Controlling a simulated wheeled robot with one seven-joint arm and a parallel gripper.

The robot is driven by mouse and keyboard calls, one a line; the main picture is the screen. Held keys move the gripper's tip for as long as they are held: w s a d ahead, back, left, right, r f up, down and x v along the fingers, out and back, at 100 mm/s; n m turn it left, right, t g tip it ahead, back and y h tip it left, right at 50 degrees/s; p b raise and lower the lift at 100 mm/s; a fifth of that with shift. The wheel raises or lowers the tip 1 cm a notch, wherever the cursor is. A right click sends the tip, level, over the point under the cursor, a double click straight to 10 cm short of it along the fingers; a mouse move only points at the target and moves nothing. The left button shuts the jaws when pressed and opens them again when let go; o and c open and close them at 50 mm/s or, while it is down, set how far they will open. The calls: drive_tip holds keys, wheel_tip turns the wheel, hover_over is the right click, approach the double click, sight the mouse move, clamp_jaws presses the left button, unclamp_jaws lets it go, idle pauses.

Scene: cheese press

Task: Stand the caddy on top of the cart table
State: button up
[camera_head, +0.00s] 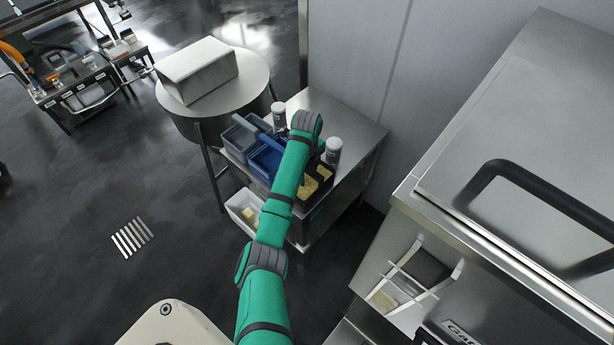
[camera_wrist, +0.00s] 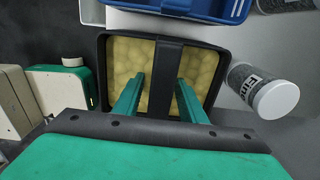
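The black caddy (camera_head: 318,190) holds yellow pieces and is at the front right of the steel cart table (camera_head: 352,112), beside a blue caddy (camera_head: 268,160). Whether it rests on the top cannot be told. In the wrist view the black caddy (camera_wrist: 103,75) shows its wide dark handle (camera_wrist: 167,75) running across the middle. My gripper (camera_wrist: 162,85) reaches over it with one finger on each side of the handle. The fingers are apart, with a gap between the left finger and the handle. In the head view my arm hides the fingers.
A grey caddy (camera_head: 240,135) and two jars (camera_head: 333,150) (camera_head: 279,117) stand on the table. A white bin (camera_head: 238,205) is below it. A round vat (camera_head: 255,85) stands behind left, and a steel machine (camera_head: 530,130) at right.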

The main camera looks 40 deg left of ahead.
drive_tip(key=r, duration=0.8)
drive_tip(key=shift+a+r, duration=0.2)
drive_tip(key=shift+r, duration=0.2)
wheel_tip(320, 180, up, 2)
drive_tip(key=shift+s+d+r, duration=0.1)
drive_tip(key=shift+s+r, duration=0.1)
drive_tip(key=shift+r, duration=0.5)
drive_tip(key=shift+w, duration=0.15)
drive_tip(key=shift+w+d, duration=0.1)
